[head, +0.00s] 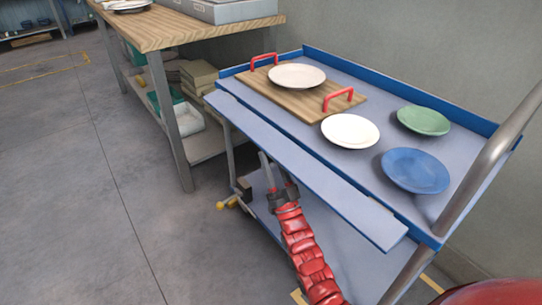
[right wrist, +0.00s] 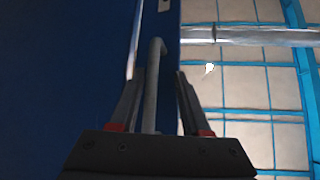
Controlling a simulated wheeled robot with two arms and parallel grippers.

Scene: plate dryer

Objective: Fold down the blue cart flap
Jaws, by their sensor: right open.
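The blue cart (head: 325,50) stands at the right in the head view. Its long flap (head: 310,168) is up, roughly level with the top, along the near side. My right gripper (head: 268,162) is below the flap, close to its underside; the flap's edge partly hides the fingertips. In the right wrist view, the open fingers (right wrist: 157,95) are on either side of a thin grey rod (right wrist: 152,85). I cannot tell whether they touch it. A dark blue surface (right wrist: 65,70) fills the left of that view. My left gripper is not in view.
A wooden board (head: 290,97) with red handles, a plate (head: 297,76) on it, and white (head: 350,131), green (head: 424,120) and blue (head: 415,170) plates are on the cart. A workbench (head: 190,28) stands behind. Floor at left is clear.

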